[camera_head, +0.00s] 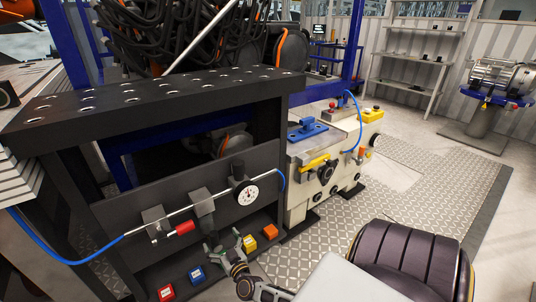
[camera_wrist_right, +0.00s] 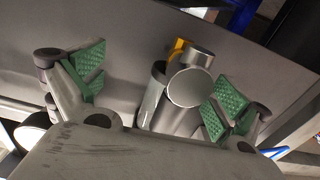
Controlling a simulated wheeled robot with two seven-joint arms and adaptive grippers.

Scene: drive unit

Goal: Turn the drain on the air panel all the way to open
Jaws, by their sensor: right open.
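The dark air panel (camera_head: 225,190) fills the left middle of the head view. A thin pipe crosses it, with grey blocks, a red handle (camera_head: 185,228) and a round white gauge (camera_head: 247,194). My right gripper (camera_head: 229,243) is low in front of the panel, below the pipe. Its green pads stand apart in the right wrist view (camera_wrist_right: 158,90). Grey metal cylinders (camera_wrist_right: 188,88) show between the pads, with a small yellow part (camera_wrist_right: 178,48) behind them. I cannot tell for certain which part is the drain, or whether anything touches the pads. My left gripper is out of view.
A blue hose (camera_head: 60,258) joins the pipe's left end. A beige machine (camera_head: 338,180) stands right; open floor lies beyond.

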